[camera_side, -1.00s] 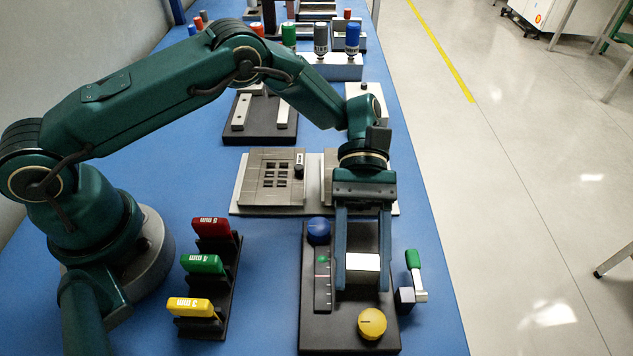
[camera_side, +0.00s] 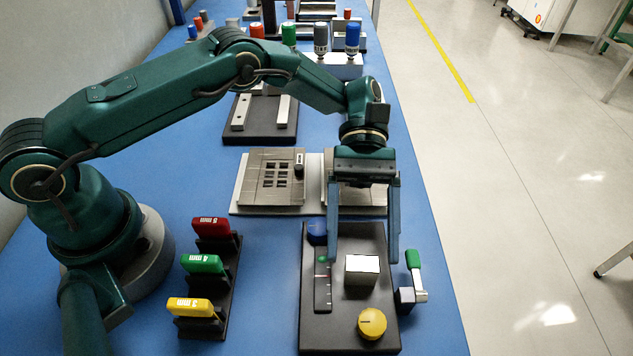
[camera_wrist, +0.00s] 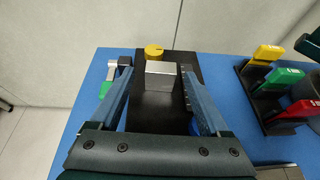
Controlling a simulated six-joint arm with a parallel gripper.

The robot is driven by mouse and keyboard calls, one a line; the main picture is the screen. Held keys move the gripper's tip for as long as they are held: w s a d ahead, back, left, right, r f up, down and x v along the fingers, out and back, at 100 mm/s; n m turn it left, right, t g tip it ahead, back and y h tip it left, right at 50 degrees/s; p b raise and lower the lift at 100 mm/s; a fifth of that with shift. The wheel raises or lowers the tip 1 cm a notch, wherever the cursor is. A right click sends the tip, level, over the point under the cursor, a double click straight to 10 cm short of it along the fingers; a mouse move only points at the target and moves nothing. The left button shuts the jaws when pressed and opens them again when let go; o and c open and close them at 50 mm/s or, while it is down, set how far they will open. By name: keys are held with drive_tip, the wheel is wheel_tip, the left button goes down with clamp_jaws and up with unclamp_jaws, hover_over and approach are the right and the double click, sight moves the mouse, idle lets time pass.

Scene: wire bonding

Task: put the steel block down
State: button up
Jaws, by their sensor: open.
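The steel block (camera_side: 362,269) sits upright on the black base plate (camera_side: 330,328), between the scale strip and the plate's right edge. It also shows in the wrist view (camera_wrist: 161,76), beyond my fingertips. My gripper (camera_side: 363,259) is open, with its blue fingers spread to the left and right. In the side view the fingertips are raised and on the far side of the block. Nothing is between the fingers.
A yellow knob (camera_side: 372,323) and a blue knob (camera_side: 317,232) stand on the plate. A green-handled lever (camera_side: 414,270) is at its right. Red, green and yellow labelled blocks stand in a black rack (camera_side: 228,290) to the left. A steel fixture (camera_side: 270,180) lies behind.

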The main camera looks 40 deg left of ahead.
drive_tip(key=shift+w+a+r, duration=0.25)
drive_tip(key=shift+w+a, duration=0.15)
drive_tip(key=shift+w, duration=0.05)
drive_tip(key=shift+w+a+r, duration=0.2)
drive_tip(key=shift+r, duration=0.15)
drive_tip(key=a+r+m+t+y, duration=0.2)
drive_tip(key=a+r+t, duration=0.15)
drive_tip(key=r, duration=0.25)
drive_tip(key=s+a+r+m+t+y, duration=0.2)
drive_tip(key=s+a+m+t+y, duration=0.1)
drive_tip(key=a+t, duration=0.3)
drive_tip(key=s+a+r+m+t+y, duration=0.3)
drive_tip(key=s+a+t, duration=0.3)
drive_tip(key=a, duration=0.2)
drive_tip(key=shift+s+a+y, duration=0.15)
drive_tip(key=shift+a+y, duration=0.15)
drive_tip(key=shift+y, duration=0.2)
drive_tip(key=shift+s+a+f, duration=0.1)
drive_tip(key=shift+s+a, duration=0.05)
drive_tip(key=shift+a, duration=0.1)
drive_tip(key=shift+c, duration=1.2)
